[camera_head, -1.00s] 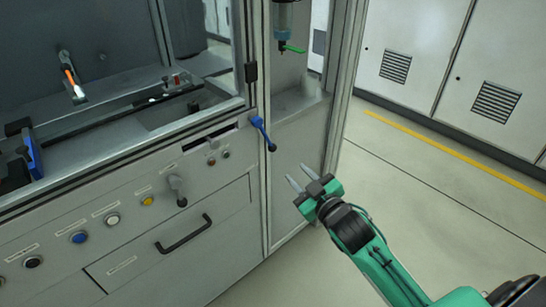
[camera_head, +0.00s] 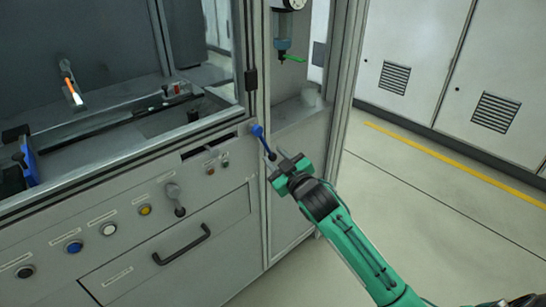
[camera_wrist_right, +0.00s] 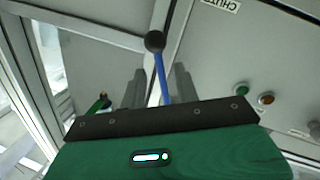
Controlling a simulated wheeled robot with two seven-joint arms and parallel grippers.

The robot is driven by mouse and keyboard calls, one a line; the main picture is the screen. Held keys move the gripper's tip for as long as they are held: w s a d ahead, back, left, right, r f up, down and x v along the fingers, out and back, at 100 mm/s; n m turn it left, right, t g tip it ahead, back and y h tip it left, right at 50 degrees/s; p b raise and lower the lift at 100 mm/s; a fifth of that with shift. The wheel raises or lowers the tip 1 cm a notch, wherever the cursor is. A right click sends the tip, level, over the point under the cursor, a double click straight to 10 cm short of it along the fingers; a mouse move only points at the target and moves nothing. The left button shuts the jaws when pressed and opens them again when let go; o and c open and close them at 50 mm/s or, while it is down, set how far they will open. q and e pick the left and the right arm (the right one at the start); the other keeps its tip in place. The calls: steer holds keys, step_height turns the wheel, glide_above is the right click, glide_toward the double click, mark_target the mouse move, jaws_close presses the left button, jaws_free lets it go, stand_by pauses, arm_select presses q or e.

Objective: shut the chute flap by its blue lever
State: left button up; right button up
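The blue lever (camera_head: 262,142) with its black ball knob sits on the machine's front, near the corner post, and slants down to the right. It also shows in the right wrist view (camera_wrist_right: 161,78). My right gripper (camera_head: 276,165) is at the knob end of the lever. In the right wrist view, its two grey fingers (camera_wrist_right: 157,84) stand apart, one on each side of the blue rod; I cannot tell whether either touches it. A dark slot (camera_head: 209,144) lies left of the lever; I cannot make out the flap itself. My left gripper is not in view.
A drawer handle (camera_head: 182,245), a grey knob (camera_head: 175,198) and several coloured buttons are on the panel to the left. A blue-and-green device (camera_head: 283,45) hangs above the lever. The floor to the right is clear, up to pale cabinets (camera_head: 415,50).

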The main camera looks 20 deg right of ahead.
steer(key=shift+w+a, duration=0.15)
steer(key=shift+w, duration=0.7)
jaws_close()
